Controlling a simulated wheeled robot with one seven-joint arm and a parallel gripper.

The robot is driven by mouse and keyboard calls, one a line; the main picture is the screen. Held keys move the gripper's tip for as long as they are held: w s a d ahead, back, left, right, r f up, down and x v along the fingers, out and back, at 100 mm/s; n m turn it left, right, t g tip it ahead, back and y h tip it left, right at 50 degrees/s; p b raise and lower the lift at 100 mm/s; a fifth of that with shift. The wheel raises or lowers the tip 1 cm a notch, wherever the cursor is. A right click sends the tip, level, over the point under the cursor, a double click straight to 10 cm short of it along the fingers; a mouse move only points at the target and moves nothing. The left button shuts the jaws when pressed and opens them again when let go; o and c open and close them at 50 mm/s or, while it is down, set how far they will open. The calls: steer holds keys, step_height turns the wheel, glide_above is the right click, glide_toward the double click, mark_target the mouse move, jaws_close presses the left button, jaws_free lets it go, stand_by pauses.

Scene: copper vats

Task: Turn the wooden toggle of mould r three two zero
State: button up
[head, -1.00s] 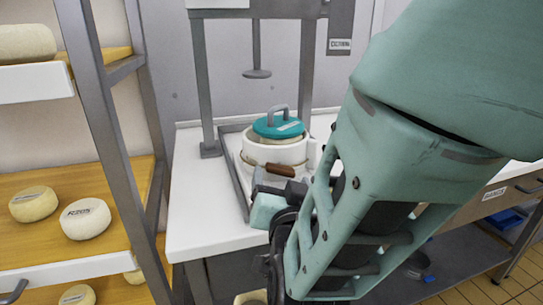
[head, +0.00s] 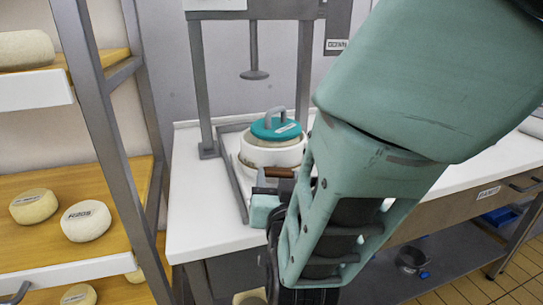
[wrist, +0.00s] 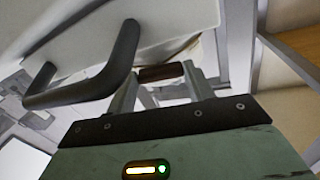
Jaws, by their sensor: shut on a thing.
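The mould (head: 272,153) is a white round tub with a teal lid (head: 275,127) and a grey lid handle. It stands on the bench under the press; the label on its lid is too small to read. The brown wooden toggle (head: 280,172) is at the mould's near side, partly hidden by my gripper. My gripper (head: 270,186) is at the toggle, mostly hidden behind my forearm in the head view. In the wrist view, the toggle (wrist: 162,73) lies crosswise between the two fingertips of my gripper (wrist: 163,77), which is shut on it.
The grey press frame (head: 202,85) stands around the mould, its plunger (head: 255,74) raised above the lid. A cheese rack (head: 110,130) stands close on the left. A dark bar handle (wrist: 90,88) is near the fingers in the wrist view. The white worktop (head: 195,215) is clear at left front.

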steer(key=shift+n+p, duration=0.4)
steer(key=shift+n, duration=0.6)
steer(key=o, duration=1)
steer(key=s, duration=0.7)
steer(key=shift+s+d, duration=0.25)
steer(key=shift+d, duration=0.05)
steer(key=shift+s, duration=0.1)
